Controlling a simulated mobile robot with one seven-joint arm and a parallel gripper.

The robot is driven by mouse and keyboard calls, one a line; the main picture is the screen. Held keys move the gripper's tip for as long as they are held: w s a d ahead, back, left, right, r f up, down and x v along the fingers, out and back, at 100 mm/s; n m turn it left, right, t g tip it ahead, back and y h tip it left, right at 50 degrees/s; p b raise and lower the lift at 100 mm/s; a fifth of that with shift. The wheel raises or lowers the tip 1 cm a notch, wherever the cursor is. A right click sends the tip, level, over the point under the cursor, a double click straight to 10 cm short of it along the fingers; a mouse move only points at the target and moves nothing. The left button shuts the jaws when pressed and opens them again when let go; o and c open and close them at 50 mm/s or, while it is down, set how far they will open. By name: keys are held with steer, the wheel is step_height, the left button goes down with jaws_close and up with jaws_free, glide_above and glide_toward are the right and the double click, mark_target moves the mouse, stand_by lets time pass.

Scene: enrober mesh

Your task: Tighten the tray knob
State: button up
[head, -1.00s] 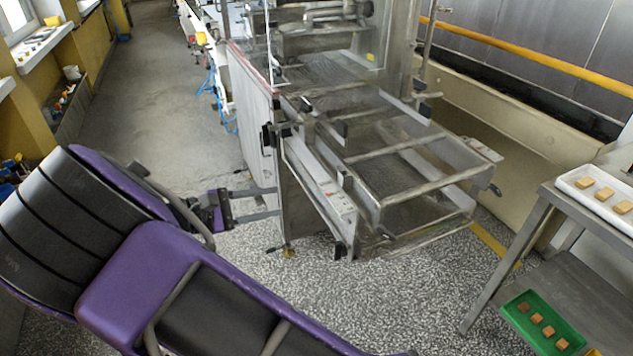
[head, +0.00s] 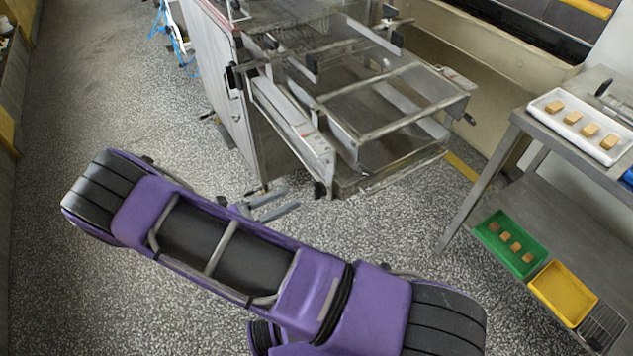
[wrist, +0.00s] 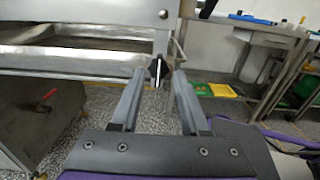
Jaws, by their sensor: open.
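The enrober's metal mesh tray frame (head: 395,105) juts out from the machine in the head view. A black knob (head: 319,190) sits at the low front corner of its side rail. In the wrist view a black knob (wrist: 157,68), which looks like the same one, shows upright between and just beyond my fingertips. My gripper (head: 291,198) is open and empty, its two fingers pointing at that corner from the left. The fingers also spread wide in the wrist view (wrist: 160,78). I cannot tell whether either finger touches the knob.
Other black knobs show on the frame, one at the right (head: 469,119). A steel table (head: 530,125) at right bears a white tray (head: 545,108) of brown pieces. A green tray (head: 487,230) and a yellow tray (head: 565,290) sit on its lower shelf. Floor at left is clear.

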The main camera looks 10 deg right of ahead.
mark_target(314, 186)
steer(key=x, duration=0.9)
steer(key=shift+w+d, duration=0.1)
steer(key=shift+d, duration=0.1)
jaws_close()
